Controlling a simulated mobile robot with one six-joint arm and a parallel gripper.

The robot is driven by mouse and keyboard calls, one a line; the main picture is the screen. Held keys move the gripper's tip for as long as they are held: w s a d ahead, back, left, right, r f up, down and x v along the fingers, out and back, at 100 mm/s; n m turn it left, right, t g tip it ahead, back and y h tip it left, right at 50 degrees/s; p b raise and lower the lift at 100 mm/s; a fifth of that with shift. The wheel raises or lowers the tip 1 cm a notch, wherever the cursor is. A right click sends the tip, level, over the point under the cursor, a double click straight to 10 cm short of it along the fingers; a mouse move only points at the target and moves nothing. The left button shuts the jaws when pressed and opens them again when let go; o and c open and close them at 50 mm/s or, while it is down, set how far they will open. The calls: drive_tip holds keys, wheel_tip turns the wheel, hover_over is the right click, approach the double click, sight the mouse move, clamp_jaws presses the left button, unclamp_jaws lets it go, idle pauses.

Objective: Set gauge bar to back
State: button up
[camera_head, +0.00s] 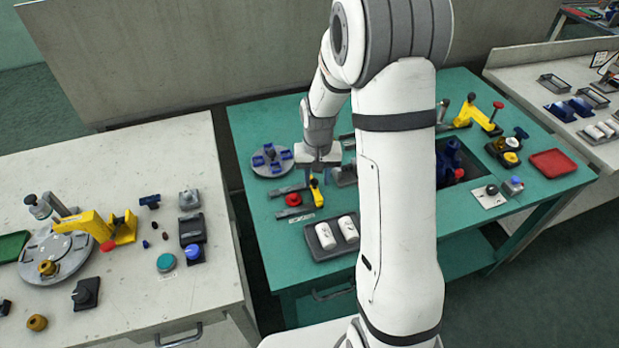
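My gripper (320,174) points down over the left part of the green table. Its fingers look spread apart, small in this view. Just below it stands a yellow upright handle (317,193); I cannot tell whether the fingers touch it. To its left is a red knob (293,200) on a dark base between flat grey bars, one behind (289,189) and one in front (294,212). I cannot tell for certain which of these parts is the gauge bar. A grey metal part to the right of the gripper is partly hidden by my arm.
A round grey plate with blue holders (258,168) lies behind left. A dark tray (312,238) with two white cylinders stands in front. A red tray (553,162) and a yellow clamp (478,116) are at right. My arm hides the table's middle.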

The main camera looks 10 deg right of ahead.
sight(317, 179)
drive_tip(key=shift+o, duration=1.3)
drive_tip(key=shift+a+r, duration=0.1)
wheel_tip(317, 179, up, 8)
drive_tip(key=shift+f, duration=0.2)
drive_tip(key=s+r+n+t, duration=0.1)
drive_tip(key=s+r, duration=0.4)
drive_tip(key=s, duration=0.5)
drive_tip(key=s+r+n+t, duration=0.1)
drive_tip(key=s+r, duration=0.4)
drive_tip(key=s, duration=0.6)
drive_tip(key=shift+s+a+t, duration=0.15)
drive_tip(key=shift+s+t, duration=0.05)
drive_tip(key=shift+t, duration=0.2)
